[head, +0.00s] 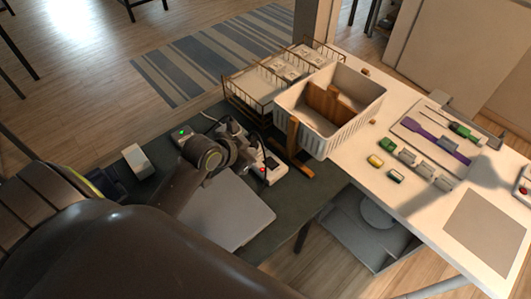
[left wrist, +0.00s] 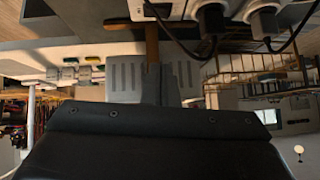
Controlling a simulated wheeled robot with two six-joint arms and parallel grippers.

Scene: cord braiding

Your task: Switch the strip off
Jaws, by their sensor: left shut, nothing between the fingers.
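The power strip (head: 272,162) is white and lies on the dark green mat, with a small red light lit near its end. In the left wrist view the strip (left wrist: 265,14) shows at the top edge, with dark plugs (left wrist: 210,18) and cords in it. My left gripper (head: 247,155) is shut and empty, close beside the strip; I cannot tell whether it touches it. Its two fingers (left wrist: 161,82) are together in the left wrist view. My wrist hides part of the strip in the head view. My right gripper does not show.
A grey laptop-like slab (head: 228,212) lies in front of the strip. A wooden stand (head: 293,140) and a white ribbed basket (head: 322,140) stand just right of it. A wire rack (head: 246,106) is behind. A small box with a green light (head: 183,133) sits left.

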